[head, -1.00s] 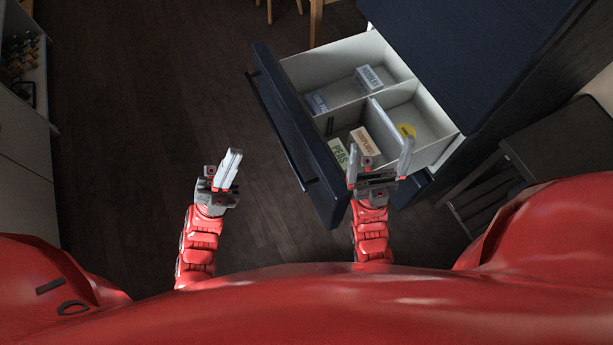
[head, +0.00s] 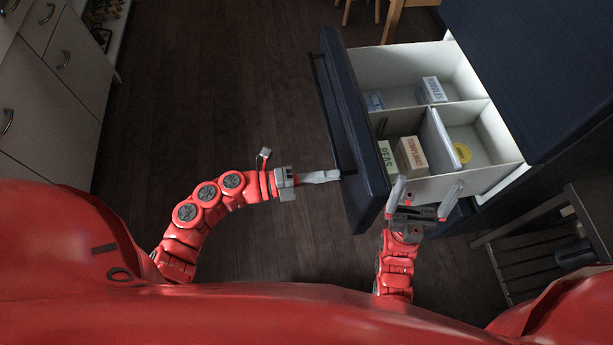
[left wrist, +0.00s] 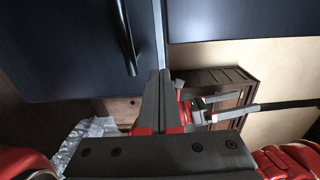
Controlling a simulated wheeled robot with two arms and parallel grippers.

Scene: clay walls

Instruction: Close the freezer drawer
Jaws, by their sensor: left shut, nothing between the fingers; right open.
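The freezer drawer (head: 362,130) stands pulled out of the dark blue cabinet (head: 545,75), with its white compartments showing. Its dark blue front panel (head: 357,125) carries a long dark handle (head: 333,118). The panel and handle also show in the left wrist view, the handle (left wrist: 126,38) at top left. My left gripper (head: 338,175) is shut and empty, its tips at or very near the outer face of the panel, below the handle. Contact is unclear. My right gripper (head: 425,194) is open and empty at the drawer's near side, by the panel's near end.
The drawer holds a peas box (head: 388,160), a taller box (head: 411,156), a blue-white box (head: 432,90), a small blue item (head: 374,101) and a yellow round item (head: 462,153). A dark slatted stool (head: 535,245) stands right. Floor (head: 225,90) left of the drawer is clear.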

